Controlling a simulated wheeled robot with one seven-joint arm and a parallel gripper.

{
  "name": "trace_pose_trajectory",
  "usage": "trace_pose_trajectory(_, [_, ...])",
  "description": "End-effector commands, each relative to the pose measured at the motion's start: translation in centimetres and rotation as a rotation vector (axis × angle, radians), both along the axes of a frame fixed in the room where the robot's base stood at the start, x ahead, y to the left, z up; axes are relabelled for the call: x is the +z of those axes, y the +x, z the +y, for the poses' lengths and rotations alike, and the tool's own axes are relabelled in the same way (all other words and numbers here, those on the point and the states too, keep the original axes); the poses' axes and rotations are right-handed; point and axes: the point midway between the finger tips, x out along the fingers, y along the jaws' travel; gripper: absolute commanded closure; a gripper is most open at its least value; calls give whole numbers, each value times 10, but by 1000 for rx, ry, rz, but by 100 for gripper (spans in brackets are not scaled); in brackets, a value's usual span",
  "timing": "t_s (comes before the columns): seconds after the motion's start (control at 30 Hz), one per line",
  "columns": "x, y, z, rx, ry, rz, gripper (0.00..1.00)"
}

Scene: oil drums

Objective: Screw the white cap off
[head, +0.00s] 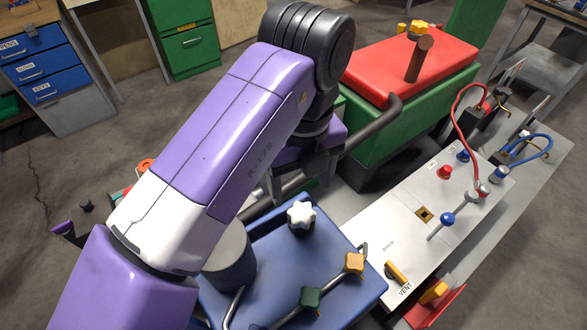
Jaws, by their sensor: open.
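The white star-shaped cap (301,214) sits upright on a dark neck on top of the blue drum (335,262). My gripper (302,180) hangs from the purple wrist, just beyond the cap in the picture. Its grey fingers are partly hidden by my own arm, and they look spread and empty. I see no contact between the gripper and the cap. The height gap between them is hard to judge from this view.
A green box with a red lid (440,60) stands behind. A grey panel (420,215) with cables and knobs lies right. My arm covers the left-centre.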

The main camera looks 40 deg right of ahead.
Motion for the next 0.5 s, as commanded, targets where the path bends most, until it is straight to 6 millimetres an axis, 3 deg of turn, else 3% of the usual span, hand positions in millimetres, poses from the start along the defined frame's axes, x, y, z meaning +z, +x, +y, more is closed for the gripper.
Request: trace_pose_trajectory(0.5, [-65,-1,0,1,-1,2,29])
